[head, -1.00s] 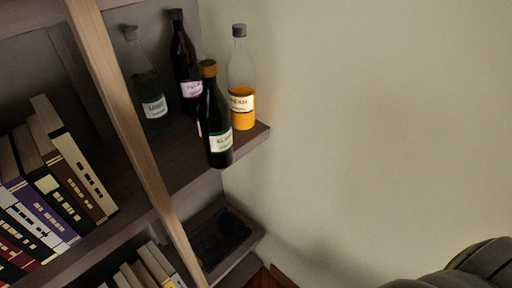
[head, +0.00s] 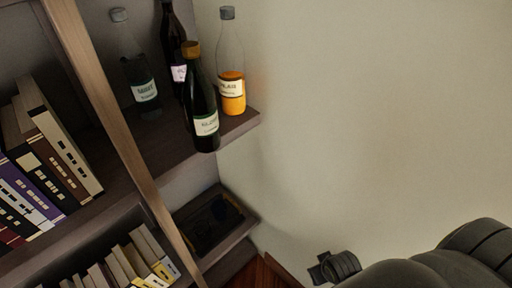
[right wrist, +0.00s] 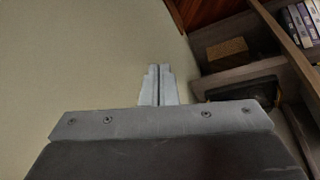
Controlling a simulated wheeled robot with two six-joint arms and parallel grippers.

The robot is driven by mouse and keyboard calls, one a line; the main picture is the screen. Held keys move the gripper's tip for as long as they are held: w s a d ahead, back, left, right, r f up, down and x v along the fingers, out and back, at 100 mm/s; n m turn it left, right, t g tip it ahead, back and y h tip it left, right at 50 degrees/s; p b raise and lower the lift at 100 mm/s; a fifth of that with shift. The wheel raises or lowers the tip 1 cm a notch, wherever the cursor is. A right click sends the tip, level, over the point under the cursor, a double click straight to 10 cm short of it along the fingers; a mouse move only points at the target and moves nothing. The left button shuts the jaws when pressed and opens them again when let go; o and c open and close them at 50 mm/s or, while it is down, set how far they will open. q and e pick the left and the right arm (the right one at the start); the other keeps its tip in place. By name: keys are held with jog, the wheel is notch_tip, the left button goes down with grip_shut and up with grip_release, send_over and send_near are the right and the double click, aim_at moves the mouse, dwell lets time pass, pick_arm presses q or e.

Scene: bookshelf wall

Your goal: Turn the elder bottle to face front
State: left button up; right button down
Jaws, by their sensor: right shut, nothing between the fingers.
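Several bottles stand on the shelf's right end in the head view. The front one is dark with a brown cap and a pale label that seems to read "ELDER"; I take it as the elder bottle (head: 203,105). Its label faces the camera side, and it stands near the shelf's front edge. My right gripper (right wrist: 159,70) shows in the right wrist view with its fingers together and empty, in front of the bare wall and well away from the bottles. In the head view part of my right arm shows at the lower right. My left gripper is not in view.
Behind the elder bottle are a clear bottle with orange liquid (head: 232,90), a dark bottle with a purple label (head: 172,40) and a grey bottle (head: 133,65). A wooden upright (head: 103,108) divides them from books (head: 55,140). A dark tray (head: 208,222) lies below. The wall side is free.

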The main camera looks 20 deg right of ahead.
jog(key=w+a+r+m+t+y, duration=0.35)
jog(key=w+r, duration=0.25)
jog(key=r, duration=0.7)
jog(key=w+a+r+m+t+y, duration=0.35)
jog(key=w+r, duration=0.35)
jog(key=r, duration=0.5)
jog(key=w+a+r+m+t+y, duration=0.3)
jog(key=w+r+t+y, duration=0.25)
jog(key=r, duration=0.75)
jog(key=shift+g+h, duration=0.25)
jog(key=shift+h, duration=0.3)
jog(key=shift+d+f+p+x, duration=0.15)
jog(key=shift+p+x, duration=0.3)
jog(key=shift+x, duration=2.1)
jog(key=shift+d+f+p+x, duration=0.1)
jog(key=shift+p+x, duration=0.3)
jog(key=shift+x, duration=2.15)
jog(key=shift+w+a, duration=0.1)
jog(key=shift+w, duration=0.05)
